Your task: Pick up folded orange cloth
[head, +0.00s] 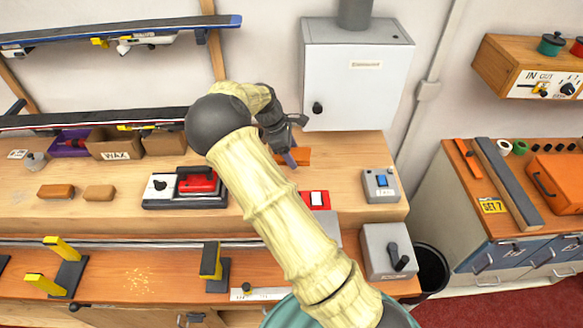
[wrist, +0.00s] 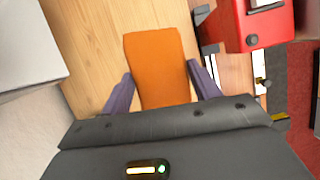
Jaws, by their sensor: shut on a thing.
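The folded orange cloth (wrist: 156,62) is a flat orange rectangle in the wrist view, lying over the pale wooden bench top. My gripper (wrist: 161,88) has one purple-grey finger at each side of the cloth's near end and is shut on it. In the head view the cloth (head: 297,156) shows as a small orange strip beside my gripper (head: 286,160), below the grey wall cabinet. My arm hides part of the bench there. I cannot tell whether the cloth touches the bench.
A red switch box (head: 316,200) sits just in front of the cloth; a grey box with a blue switch (head: 380,185) stands to the right. A red and black iron-like tool (head: 197,183) on a base is at left. The grey cabinet (head: 357,80) hangs behind. Bare bench lies around the cloth.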

